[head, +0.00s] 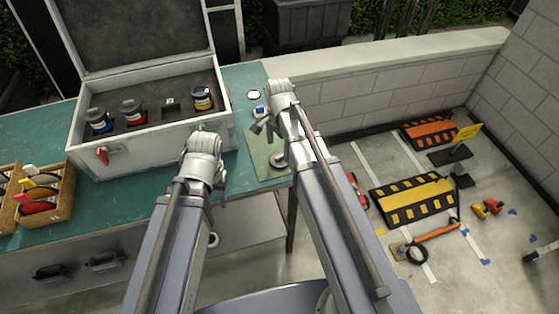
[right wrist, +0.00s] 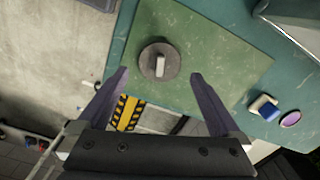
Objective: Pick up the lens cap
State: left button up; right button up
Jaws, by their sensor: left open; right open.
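A dark grey round disc with a raised light bar across its top, which looks like the lens cap (right wrist: 151,54), lies flat on a green mat (right wrist: 212,40). It also shows in the head view (head: 278,160), near the mat's right edge. My right gripper (right wrist: 158,75) is open and empty, with its fingertips apart on both sides of the disc's near edge. I cannot tell its height above the disc. My left gripper (head: 217,188) is mostly hidden behind its own wrist in the head view, at the table's front edge; nothing shows in it.
A blue and white block (right wrist: 264,107) and a purple disc (right wrist: 290,119) lie beside the mat. An open grey case (head: 160,138) with several jars stands left on the teal table (head: 60,128). A wooden box (head: 62,205) is further left. Striped ramps (head: 412,200) lie on the floor.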

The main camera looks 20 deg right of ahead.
aim_at(281, 156)
jog(key=f+b, duration=0.3)
jog(key=f, duration=0.1)
jog(key=shift+w+d+b, duration=0.15)
jog(key=shift+d+b, duration=0.25)
jog(key=shift+f+b, duration=0.5)
jog(key=shift+f, duration=0.1)
jog(key=shift+r, duration=0.1)
jog(key=shift+c, duration=0.2)
jog(key=c, duration=1)
jog(key=shift+o, duration=0.2)
jog(key=shift+r, duration=0.1)
